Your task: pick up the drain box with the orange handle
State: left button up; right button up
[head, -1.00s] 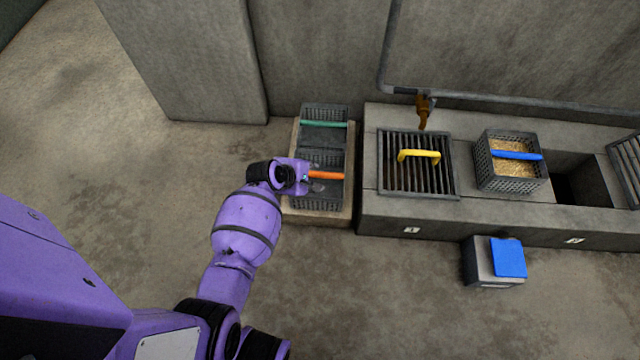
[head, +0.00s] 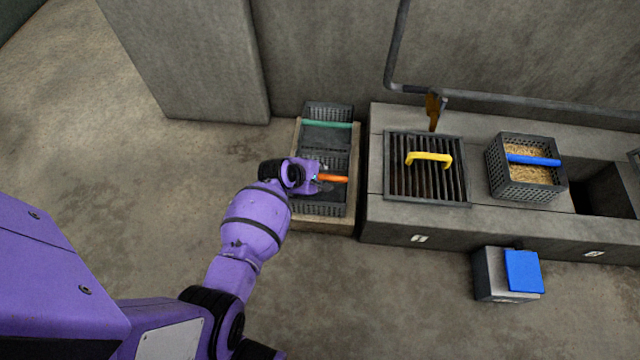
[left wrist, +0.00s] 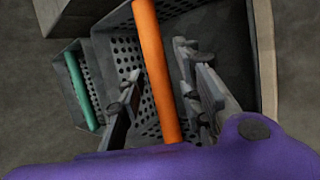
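The drain box with the orange handle is a dark grey perforated box (head: 322,209) on a low pale stand in the head view. Its orange handle (head: 333,178) is partly hidden by my left gripper (head: 318,184). In the left wrist view the orange handle (left wrist: 155,70) runs between the two fingers of my left gripper (left wrist: 158,65). The fingers are apart, one on each side, with visible gaps to the handle. The box's perforated wall (left wrist: 120,52) shows behind them. My right gripper is not in view.
A similar box with a green handle (head: 327,124) stands directly behind. To the right, a stone counter (head: 385,215) holds a grate with a yellow handle (head: 430,157) and a grain-filled box with a blue handle (head: 533,160). A blue-lidded bin (head: 522,271) stands in front.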

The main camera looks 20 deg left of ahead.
pick_arm(q)
grip_shut()
